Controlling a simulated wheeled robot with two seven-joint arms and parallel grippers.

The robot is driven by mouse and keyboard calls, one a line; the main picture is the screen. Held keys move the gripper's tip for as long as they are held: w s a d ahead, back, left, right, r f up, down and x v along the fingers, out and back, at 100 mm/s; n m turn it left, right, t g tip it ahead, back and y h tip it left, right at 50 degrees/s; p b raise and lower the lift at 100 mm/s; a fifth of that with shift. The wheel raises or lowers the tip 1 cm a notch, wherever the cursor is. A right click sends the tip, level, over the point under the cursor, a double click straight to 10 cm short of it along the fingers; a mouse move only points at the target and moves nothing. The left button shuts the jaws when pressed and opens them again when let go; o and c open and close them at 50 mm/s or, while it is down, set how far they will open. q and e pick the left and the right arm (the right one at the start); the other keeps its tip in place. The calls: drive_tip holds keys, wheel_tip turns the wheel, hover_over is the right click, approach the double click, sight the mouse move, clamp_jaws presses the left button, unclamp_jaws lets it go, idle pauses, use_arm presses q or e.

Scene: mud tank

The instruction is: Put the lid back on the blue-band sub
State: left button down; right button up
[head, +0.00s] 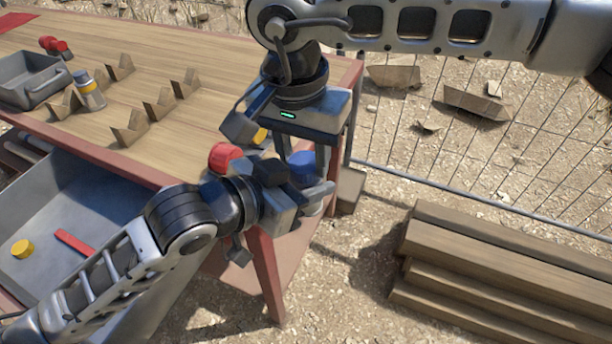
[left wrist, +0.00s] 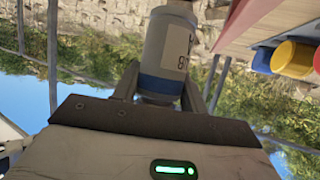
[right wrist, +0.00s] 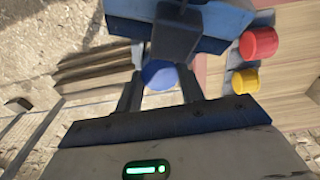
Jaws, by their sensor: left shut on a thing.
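The blue-band sub (left wrist: 165,50), a pale cylinder with dark marks and a blue band, is between my left gripper's fingers (left wrist: 160,92). In the head view my left gripper (head: 290,195) holds it off the table's right side, and the sub is mostly hidden. The blue lid (head: 302,166) is just above the sub, between the fingertips of my right gripper (head: 302,155), which points down. In the right wrist view the round blue lid (right wrist: 159,75) sits between the right fingertips (right wrist: 160,82). I cannot tell whether lid and sub touch.
A red cylinder (head: 225,157) and a yellow one (head: 260,135) stand near the table's edge, close to both grippers. Wooden V-blocks (head: 130,128), a yellow-band sub (head: 90,92) and a grey bin (head: 32,82) are on the table. Wooden steps (head: 500,262) stand right.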

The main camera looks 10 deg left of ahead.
drive_tip(key=m, duration=1.3)
drive_tip(key=o, duration=1.1)
drive_tip(key=shift+s, duration=0.1)
drive_tip(key=shift+s+a+r, duration=0.1)
drive_tip(key=shift+r, duration=2.15)
drive_tip(key=shift+c, duration=0.5)
